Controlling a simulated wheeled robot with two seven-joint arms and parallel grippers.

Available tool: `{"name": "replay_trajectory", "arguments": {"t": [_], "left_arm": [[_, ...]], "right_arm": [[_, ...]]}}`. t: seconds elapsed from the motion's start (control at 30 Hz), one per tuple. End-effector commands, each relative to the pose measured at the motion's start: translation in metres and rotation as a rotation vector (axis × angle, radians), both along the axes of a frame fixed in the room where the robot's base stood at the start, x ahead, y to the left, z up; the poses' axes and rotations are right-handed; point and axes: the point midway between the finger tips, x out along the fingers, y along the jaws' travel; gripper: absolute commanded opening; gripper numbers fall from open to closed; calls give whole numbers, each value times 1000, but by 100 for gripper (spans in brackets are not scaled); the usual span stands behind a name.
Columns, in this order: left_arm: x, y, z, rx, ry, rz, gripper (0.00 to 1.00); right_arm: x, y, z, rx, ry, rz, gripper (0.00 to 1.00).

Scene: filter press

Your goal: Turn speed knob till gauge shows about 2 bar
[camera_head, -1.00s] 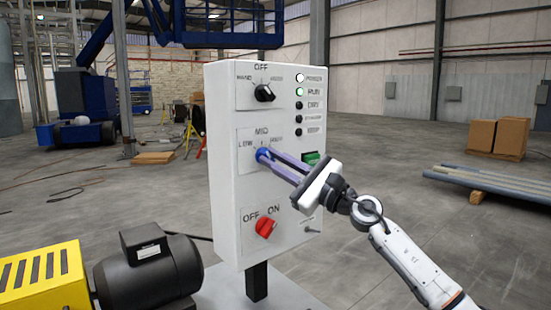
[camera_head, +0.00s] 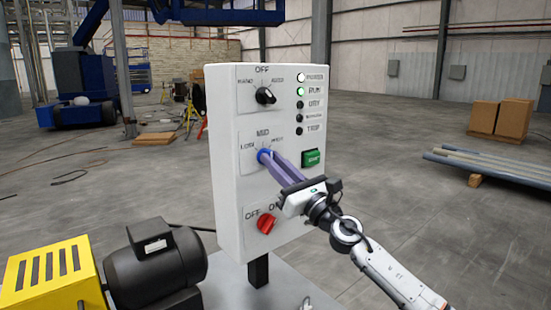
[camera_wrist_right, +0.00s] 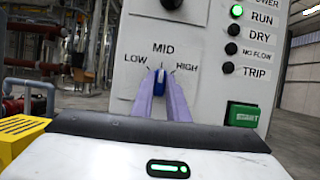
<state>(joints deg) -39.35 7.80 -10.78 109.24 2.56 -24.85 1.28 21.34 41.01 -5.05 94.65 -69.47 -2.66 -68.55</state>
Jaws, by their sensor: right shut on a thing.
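The blue speed knob (camera_head: 264,155) sits on the LOW–MID–HIGH plate of the white control box (camera_head: 226,200). My right gripper (camera_head: 270,160) is shut on this knob, its purple fingers on either side. In the right wrist view the knob (camera_wrist_right: 159,82) shows between the fingertips (camera_wrist_right: 160,95), just under the MID mark, its pointer near upright. No gauge shows in either view, so the pressure cannot be read. My left gripper is not in view.
Above is a black HAND–OFF–AUTO switch (camera_head: 265,96); below is a red OFF–ON switch (camera_head: 266,223). A green START button (camera_head: 311,158) is right of the knob. RUN lamp (camera_head: 300,91) is lit green. A black motor (camera_head: 156,265) stands at lower left.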

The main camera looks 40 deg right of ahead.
Motion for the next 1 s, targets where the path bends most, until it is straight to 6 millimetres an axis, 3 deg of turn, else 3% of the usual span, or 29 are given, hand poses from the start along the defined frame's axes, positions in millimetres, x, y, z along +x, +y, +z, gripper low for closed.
{"name": "replay_trajectory", "arguments": {"t": [0.43,0.47,0.57,1.0], "left_arm": [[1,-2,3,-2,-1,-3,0],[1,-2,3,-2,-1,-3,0],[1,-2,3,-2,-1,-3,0],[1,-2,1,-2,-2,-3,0]], "right_arm": [[0,-1,5,11,-7,-3,0],[0,-1,5,11,-7,-3,19],[0,-1,4,10,-6,-2,33],[-4,-1,-2,8,0,-1,33]]}}
